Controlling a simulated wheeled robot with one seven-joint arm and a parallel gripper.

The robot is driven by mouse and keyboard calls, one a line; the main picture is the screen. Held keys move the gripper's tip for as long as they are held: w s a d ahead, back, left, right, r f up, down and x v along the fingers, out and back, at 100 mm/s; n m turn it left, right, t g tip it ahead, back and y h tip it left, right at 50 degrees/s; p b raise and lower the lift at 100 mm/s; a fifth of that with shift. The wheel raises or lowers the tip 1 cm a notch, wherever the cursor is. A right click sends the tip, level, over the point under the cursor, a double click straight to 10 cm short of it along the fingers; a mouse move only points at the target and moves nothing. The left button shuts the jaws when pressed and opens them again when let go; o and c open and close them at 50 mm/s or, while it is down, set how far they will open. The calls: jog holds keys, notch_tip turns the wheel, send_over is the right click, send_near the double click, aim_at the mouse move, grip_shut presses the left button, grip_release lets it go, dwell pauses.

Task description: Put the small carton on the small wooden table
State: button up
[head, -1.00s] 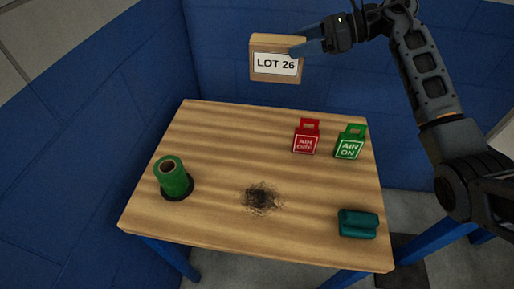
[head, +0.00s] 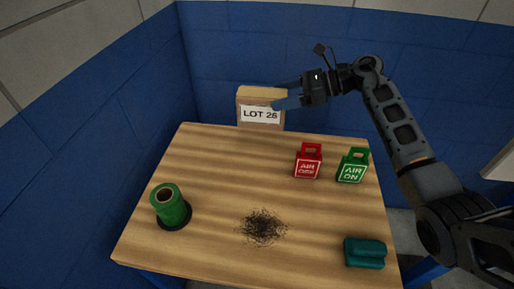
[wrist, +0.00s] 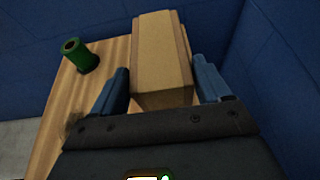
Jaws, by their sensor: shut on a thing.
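The small carton (head: 261,101) is a tan box with a white label reading LOT 26. In the head view it is upright at the back edge of the small wooden table (head: 215,185); I cannot tell whether it touches the top. My gripper (head: 287,94) comes from the right with its blue fingers on the carton. In the wrist view the carton (wrist: 161,60) sits between the two fingers (wrist: 163,88), and the table (wrist: 68,100) shows below and to the left.
On the table are a green roll (head: 170,206) at left, a red AIR OFF tag (head: 308,161), a green AIR ON tag (head: 353,166), a dark scribbly patch (head: 262,227) and a teal block (head: 364,252). Blue walls (head: 90,120) stand behind. The back left of the top is clear.

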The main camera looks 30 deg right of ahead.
jog(key=w+a+f+p, duration=0.1)
jog(key=a+f+p, duration=0.1)
jog(key=a+f, duration=0.6)
jog(key=shift+a+f, duration=0.3)
jog(key=shift+f, duration=0.3)
jog(key=shift+f, duration=0.15)
jog(key=o, duration=1.2)
jog(key=b+v, duration=0.1)
jog(key=v, duration=1.1)
jog(key=shift+r, duration=0.2)
